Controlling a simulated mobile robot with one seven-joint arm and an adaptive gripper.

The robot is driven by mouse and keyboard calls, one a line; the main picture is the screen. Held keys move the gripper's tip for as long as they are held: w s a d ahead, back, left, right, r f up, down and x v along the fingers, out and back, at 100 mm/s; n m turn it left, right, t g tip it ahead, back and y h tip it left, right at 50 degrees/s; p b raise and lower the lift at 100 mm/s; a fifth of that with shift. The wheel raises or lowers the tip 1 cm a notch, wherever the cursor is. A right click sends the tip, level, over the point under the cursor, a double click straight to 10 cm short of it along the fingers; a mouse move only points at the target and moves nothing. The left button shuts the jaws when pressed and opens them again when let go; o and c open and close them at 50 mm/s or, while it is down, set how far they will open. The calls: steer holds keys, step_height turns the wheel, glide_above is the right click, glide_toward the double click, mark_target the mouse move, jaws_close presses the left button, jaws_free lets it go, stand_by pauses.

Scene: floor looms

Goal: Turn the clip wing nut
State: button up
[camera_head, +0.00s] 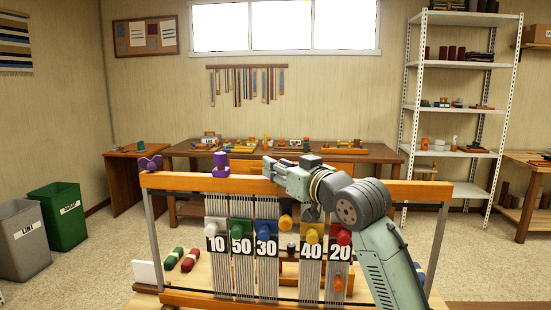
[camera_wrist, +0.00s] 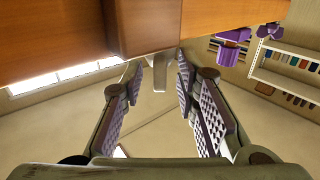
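A purple wing-shaped nut (camera_head: 150,162) sits at the left end of the loom's orange top beam (camera_head: 390,187). A purple clip-like block (camera_head: 221,166) stands on the beam to its right.
Under the beam hang warp bundles with number cards (camera_head: 240,238) and coloured knobs. Red and green pieces (camera_head: 181,260) lie at the lower left. A long table (camera_head: 370,152) stands behind, with a metal shelf (camera_head: 465,105) to the right and bins (camera_head: 60,213) at left.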

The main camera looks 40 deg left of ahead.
steer(key=shift+x, duration=0.95)
steer(key=shift+c, duration=0.2)
